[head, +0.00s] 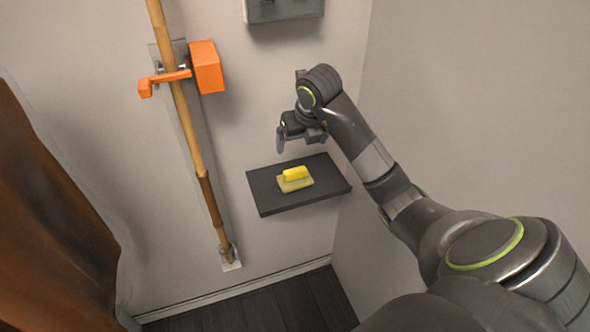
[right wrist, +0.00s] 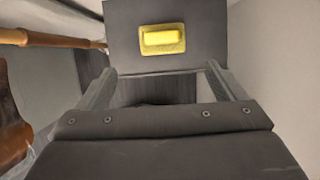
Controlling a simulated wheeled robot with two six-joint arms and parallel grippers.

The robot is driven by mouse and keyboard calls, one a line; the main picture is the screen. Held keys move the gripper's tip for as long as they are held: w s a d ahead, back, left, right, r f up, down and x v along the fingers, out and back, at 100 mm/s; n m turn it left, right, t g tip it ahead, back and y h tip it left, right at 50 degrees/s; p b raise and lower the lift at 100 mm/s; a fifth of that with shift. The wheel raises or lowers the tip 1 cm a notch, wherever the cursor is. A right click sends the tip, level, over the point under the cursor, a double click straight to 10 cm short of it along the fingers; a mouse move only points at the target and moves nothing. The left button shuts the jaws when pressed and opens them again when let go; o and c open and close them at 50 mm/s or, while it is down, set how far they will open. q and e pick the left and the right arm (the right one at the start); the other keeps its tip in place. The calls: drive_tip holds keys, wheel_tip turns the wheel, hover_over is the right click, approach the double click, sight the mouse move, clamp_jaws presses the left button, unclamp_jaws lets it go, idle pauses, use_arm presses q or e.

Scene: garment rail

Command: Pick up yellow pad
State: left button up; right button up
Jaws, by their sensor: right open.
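The yellow pad (head: 295,179) lies on a dark grey wall shelf (head: 275,201) in the head view. It has a brighter yellow block on top of a paler yellow base. My right gripper (head: 285,139) hangs above the shelf's back left part, apart from the pad. In the right wrist view the pad (right wrist: 162,39) shows at the top middle on the shelf (right wrist: 120,62), beyond the open fingers of my right gripper (right wrist: 160,72). Nothing is between the fingers. My left gripper is not in view.
A bamboo pole (head: 188,120) with an orange bracket box (head: 207,67) stands on the wall left of the shelf. A brown garment (head: 50,220) hangs at far left. A grey box (head: 284,10) is on the wall above. A side wall (head: 480,100) bounds the right.

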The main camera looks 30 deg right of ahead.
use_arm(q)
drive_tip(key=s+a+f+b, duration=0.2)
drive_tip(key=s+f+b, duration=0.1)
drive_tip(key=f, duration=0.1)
use_arm(e)
wheel_tip(320, 180, down, 2)
drive_tip(key=p, duration=0.3)
approach(295, 170)
drive_tip(key=x, duration=0.4)
drive_tip(key=shift+a+f, duration=0.25)
drive_tip(key=shift+f, duration=0.1)
drive_tip(key=shift+w+d+f, duration=0.1)
drive_tip(key=shift+w+f, duration=0.15)
drive_tip(key=shift+f, duration=0.1)
drive_tip(key=shift+w+d+f, duration=0.1)
drive_tip(key=shift+f, duration=0.2)
drive_tip(key=x, duration=0.1)
drive_tip(key=p+x, duration=0.1)
drive_tip(key=x, duration=0.1)
drive_tip(key=shift+d, duration=0.25)
drive_tip(key=shift+w+f, duration=0.3)
drive_tip(key=shift+f, duration=0.3)
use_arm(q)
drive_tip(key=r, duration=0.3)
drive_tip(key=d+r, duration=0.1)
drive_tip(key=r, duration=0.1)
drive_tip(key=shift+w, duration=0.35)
